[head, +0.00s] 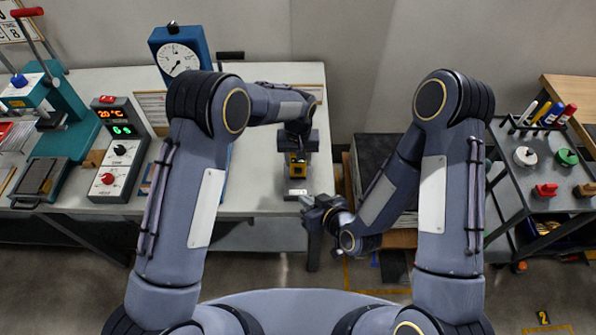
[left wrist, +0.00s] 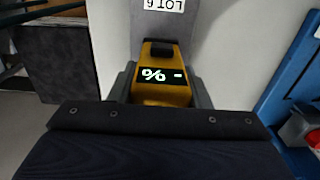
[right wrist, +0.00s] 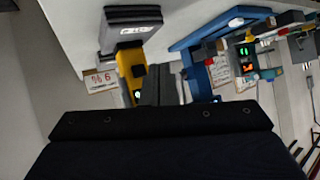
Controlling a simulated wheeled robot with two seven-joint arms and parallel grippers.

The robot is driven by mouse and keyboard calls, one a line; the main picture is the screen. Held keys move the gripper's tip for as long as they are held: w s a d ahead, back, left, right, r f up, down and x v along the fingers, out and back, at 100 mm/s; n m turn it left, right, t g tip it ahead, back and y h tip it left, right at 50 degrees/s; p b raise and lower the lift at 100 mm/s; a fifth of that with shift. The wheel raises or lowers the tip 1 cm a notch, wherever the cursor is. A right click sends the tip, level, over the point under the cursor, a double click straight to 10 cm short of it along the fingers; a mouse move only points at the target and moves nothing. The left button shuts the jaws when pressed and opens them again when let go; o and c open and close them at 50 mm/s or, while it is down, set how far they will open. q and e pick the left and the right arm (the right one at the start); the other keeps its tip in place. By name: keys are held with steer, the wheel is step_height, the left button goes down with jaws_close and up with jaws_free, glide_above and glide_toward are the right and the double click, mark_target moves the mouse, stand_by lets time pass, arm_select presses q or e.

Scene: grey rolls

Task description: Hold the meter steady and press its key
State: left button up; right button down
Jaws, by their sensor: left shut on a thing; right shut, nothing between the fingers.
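The meter is a small yellow and black device with a lit display; it shows in the left wrist view (left wrist: 162,92), the head view (head: 297,168) and the right wrist view (right wrist: 130,65). My left gripper (head: 297,152) is shut on the meter, with its grey fingers at either side of the yellow body in the left wrist view. A black raised part tops the meter's face; I cannot tell surely whether it is the key. My right gripper (head: 306,212) is shut and empty, apart from the meter, by the table's front edge.
The table (head: 250,190) also bears a blue dial gauge (head: 181,55), a control box with lit digits (head: 118,150) and a teal press (head: 55,125). A tool cart (head: 545,180) stands at the right.

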steer(key=shift+s+a+f+y, duration=0.3)
steer(key=shift+s+a+f, duration=0.6)
steer(key=shift+f, duration=0.15)
glide_toward(294, 174)
steer(key=shift+w+a+f, duration=0.65)
steer(key=shift+a+f, duration=0.15)
steer(key=shift+a, duration=0.05)
steer(key=shift+w+a+f, duration=0.65)
steer(key=shift+a+f, duration=0.1)
steer(key=shift+a, duration=0.1)
steer(key=shift+w, duration=0.2)
stand_by(0.4)
steer(key=shift+w, duration=0.2)
steer(key=shift+w, duration=0.6)
stand_by(0.8)
steer(key=shift+s, duration=1)
